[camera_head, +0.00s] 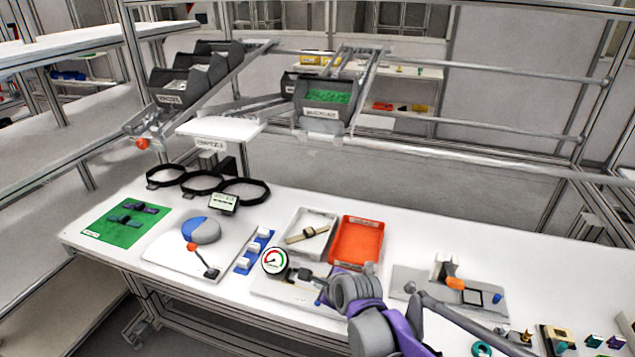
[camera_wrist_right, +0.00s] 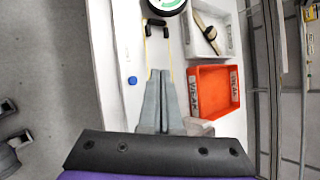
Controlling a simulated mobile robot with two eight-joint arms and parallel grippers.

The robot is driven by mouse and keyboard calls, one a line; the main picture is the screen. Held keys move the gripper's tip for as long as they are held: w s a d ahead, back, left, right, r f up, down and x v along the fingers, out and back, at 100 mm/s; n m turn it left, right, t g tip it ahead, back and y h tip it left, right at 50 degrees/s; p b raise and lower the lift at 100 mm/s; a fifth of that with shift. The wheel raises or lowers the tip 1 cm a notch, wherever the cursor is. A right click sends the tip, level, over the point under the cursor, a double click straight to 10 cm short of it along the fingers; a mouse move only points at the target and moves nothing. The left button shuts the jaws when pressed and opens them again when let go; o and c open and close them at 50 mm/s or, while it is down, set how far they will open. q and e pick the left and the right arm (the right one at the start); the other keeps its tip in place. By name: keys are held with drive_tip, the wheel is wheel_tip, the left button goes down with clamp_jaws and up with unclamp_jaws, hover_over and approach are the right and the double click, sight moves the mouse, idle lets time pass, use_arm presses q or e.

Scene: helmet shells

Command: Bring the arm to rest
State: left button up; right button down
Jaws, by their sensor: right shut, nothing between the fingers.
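My right arm (camera_head: 385,325), grey and purple, comes in from the lower right over the table's front edge. Its gripper (camera_wrist_right: 160,74) points at the gauge fixture, with both grey fingers together and nothing between them. In the head view the wrist largely hides the fingers. A round dial gauge (camera_head: 274,261) with a red and green face stands just beyond the fingertips, apart from them. It also shows cut off at the top of the right wrist view (camera_wrist_right: 166,5). My left gripper is not in view.
An orange tray (camera_head: 357,241) and a white tray (camera_head: 310,221) with a tan tool lie behind the gripper. A blue-grey shell (camera_head: 201,230) sits on a white board at left. A grey fixture plate (camera_head: 412,282) is to the right. Bare tabletop (camera_head: 300,200) lies behind the trays.

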drive_tip(key=s+d+n+g+h+p, duration=0.1)
drive_tip(key=s+d+n+h+p, duration=0.1)
drive_tip(key=s+d+n, duration=0.6)
drive_tip(key=s+d+n+g+h+p, duration=0.1)
drive_tip(key=s+d+n+g+p, duration=0.1)
drive_tip(key=s+d+n, duration=0.7)
drive_tip(key=s+r+n, duration=0.1)
drive_tip(key=s+n, duration=0.4)
drive_tip(key=s, duration=0.6)
drive_tip(key=shift+h, duration=0.4)
